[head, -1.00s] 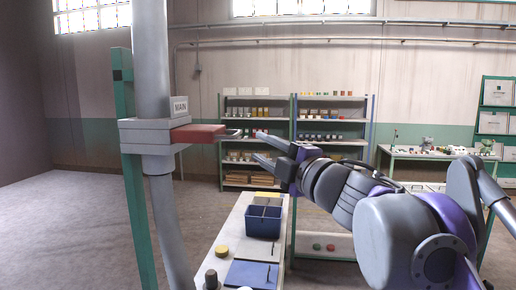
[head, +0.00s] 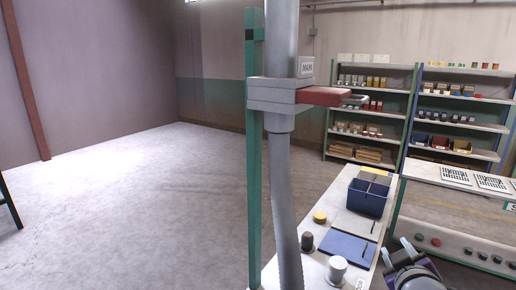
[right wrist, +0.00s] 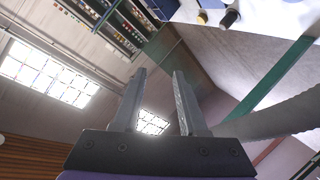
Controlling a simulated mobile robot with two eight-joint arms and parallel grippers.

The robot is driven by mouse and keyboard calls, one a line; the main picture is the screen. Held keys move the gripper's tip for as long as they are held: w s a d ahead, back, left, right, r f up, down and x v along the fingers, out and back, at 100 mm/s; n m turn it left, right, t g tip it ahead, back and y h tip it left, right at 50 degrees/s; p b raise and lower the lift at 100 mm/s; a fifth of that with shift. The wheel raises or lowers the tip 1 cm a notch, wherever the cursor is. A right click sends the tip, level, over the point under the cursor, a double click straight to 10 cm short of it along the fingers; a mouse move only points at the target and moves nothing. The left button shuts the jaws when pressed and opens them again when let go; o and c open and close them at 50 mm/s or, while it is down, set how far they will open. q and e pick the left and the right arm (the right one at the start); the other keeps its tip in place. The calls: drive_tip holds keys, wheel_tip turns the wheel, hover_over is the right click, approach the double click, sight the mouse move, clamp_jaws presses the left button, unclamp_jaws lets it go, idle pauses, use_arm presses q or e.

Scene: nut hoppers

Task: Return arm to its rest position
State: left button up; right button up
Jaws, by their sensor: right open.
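My right gripper (head: 396,248) shows at the lower right of the head view, its two fingers pointing up and apart. In the right wrist view its fingers (right wrist: 160,78) are open with nothing between them. The gripper is below and to the right of the red handle (head: 322,97), apart from it. The handle sticks out to the right of a grey block (head: 270,96) on the pipe, under a "MAIN" label (head: 306,67). My left gripper is not in view.
The grey pipe (head: 284,190) and green post (head: 254,180) stand in the middle. A white bench with a blue bin (head: 367,201), blue mat (head: 341,247) and knobs is close to the gripper. Shelves (head: 372,102) stand behind. The floor (head: 120,210) at left is clear.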

drive_tip(key=s+a+f+m+g+y, duration=0.1)
drive_tip(key=s+a+f+g, duration=0.1)
drive_tip(key=s+f, duration=0.4)
drive_tip(key=s+a+f+m+g+y, duration=0.1)
drive_tip(key=s+a+f, duration=0.4)
drive_tip(key=f, duration=0.8)
drive_tip(key=s+a+f+m+g+y, duration=0.2)
drive_tip(key=s+a+f+g, duration=0.2)
drive_tip(key=f, duration=0.5)
drive_tip(key=s+g, duration=0.1)
drive_tip(key=s, duration=0.1)
drive_tip(key=shift+s+a+f, duration=0.2)
drive_tip(key=shift+s+f, duration=0.15)
drive_tip(key=shift+s, duration=0.05)
